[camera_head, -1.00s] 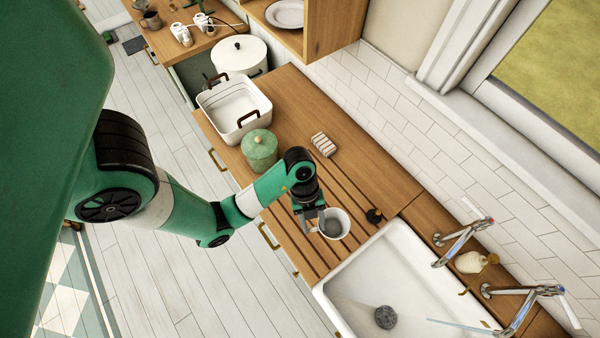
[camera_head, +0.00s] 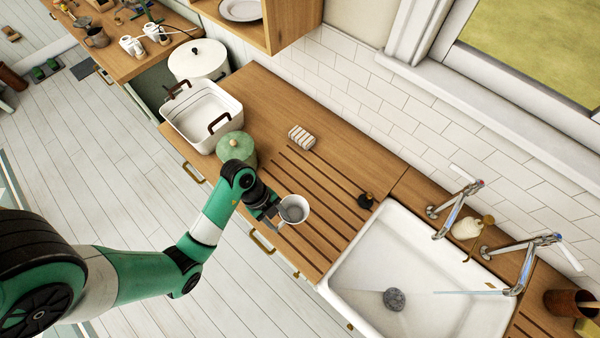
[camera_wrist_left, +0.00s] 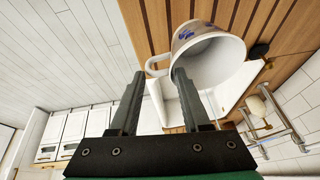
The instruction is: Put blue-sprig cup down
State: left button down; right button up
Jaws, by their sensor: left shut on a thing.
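The white blue-sprig cup (camera_head: 301,205) is over the grooved drainboard part of the wooden counter, left of the sink, near the front edge. My left gripper (camera_head: 272,211) is shut on the cup at its handle side. In the left wrist view, the cup (camera_wrist_left: 222,52) shows blue sprigs on its wall, and its handle lies by the fingertips (camera_wrist_left: 157,72) of the left gripper. I cannot tell whether the cup's base touches the wood. My right gripper is not in view.
A white sink (camera_head: 350,285) with a round grey thing (camera_head: 394,299) inside is at the right. A black stopper-like thing (camera_head: 366,201) stands by its corner. Grooved wood between cup and sink is clear.

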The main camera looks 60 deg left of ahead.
aim_at(296, 214)
pick_arm(q)
jog(key=w+f+b, duration=0.2)
jog(key=w+f, duration=0.4)
jog(key=shift+w, duration=0.1)
jog(key=shift+w+f+b, duration=0.2)
jog(key=shift+f+b, duration=0.55)
jog(key=shift+f, duration=1.1)
jog(key=shift+f, duration=0.15)
jog(key=shift+c, duration=1.8)
grip_release()
jog(key=shift+r, duration=0.5)
jog(key=p+v, duration=0.3)
jog(key=v, duration=0.8)
jog(key=shift+a+r, duration=0.1)
jog(key=shift+a, duration=0.05)
jog(key=shift+s, duration=0.1)
